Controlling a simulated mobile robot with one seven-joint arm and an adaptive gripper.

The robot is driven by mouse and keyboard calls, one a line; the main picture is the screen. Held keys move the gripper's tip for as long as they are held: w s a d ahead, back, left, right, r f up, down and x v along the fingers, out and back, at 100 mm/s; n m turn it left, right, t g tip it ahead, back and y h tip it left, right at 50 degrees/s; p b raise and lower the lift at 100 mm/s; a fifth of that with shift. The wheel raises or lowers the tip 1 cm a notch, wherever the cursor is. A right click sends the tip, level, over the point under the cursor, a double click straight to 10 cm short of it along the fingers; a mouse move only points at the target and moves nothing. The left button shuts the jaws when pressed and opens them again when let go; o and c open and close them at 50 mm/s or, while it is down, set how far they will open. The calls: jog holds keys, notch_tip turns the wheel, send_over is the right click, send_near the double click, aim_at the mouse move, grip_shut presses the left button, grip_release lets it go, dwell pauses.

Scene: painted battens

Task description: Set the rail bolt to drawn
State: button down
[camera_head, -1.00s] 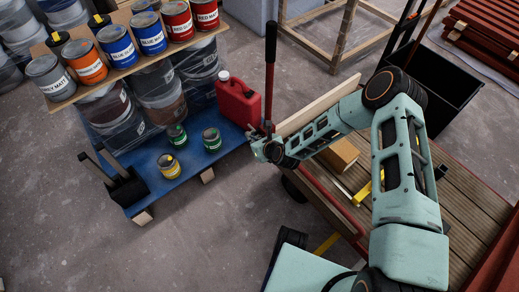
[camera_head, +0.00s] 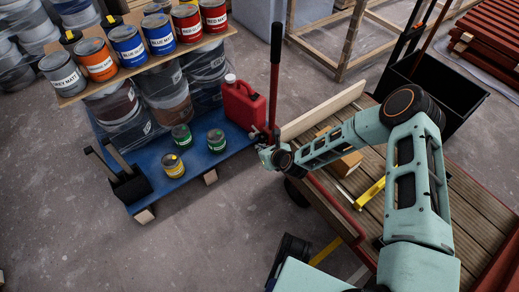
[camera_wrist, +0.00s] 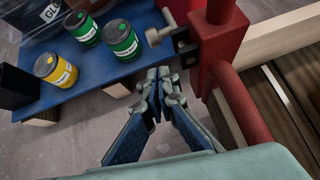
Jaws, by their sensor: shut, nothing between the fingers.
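The rail bolt (camera_wrist: 158,35) shows in the wrist view as a pale metal pin with a round knob, sticking out to the left of a dark bracket on the red rail post (camera_wrist: 218,55). I cannot tell for sure how far it is slid. In the head view the red post (camera_head: 275,70) stands at the corner of the cart, and the bolt is too small to make out. My gripper (camera_wrist: 157,95) is shut and empty, just below the bolt and apart from it in the wrist view. In the head view my gripper (camera_head: 266,156) is by the post's foot.
A blue pallet (camera_head: 190,182) with green and yellow paint cans, a red jerrycan (camera_head: 243,103) and stacked buckets stands left of the post. The wooden cart deck (camera_head: 400,205) lies right, carrying a cardboard box and a yellow tool. Bare floor lies in front.

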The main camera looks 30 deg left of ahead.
jog(key=p+v, duration=0.3)
jog(key=v, duration=0.7)
jog(key=shift+s+d, duration=0.2)
jog(key=shift+f, duration=0.1)
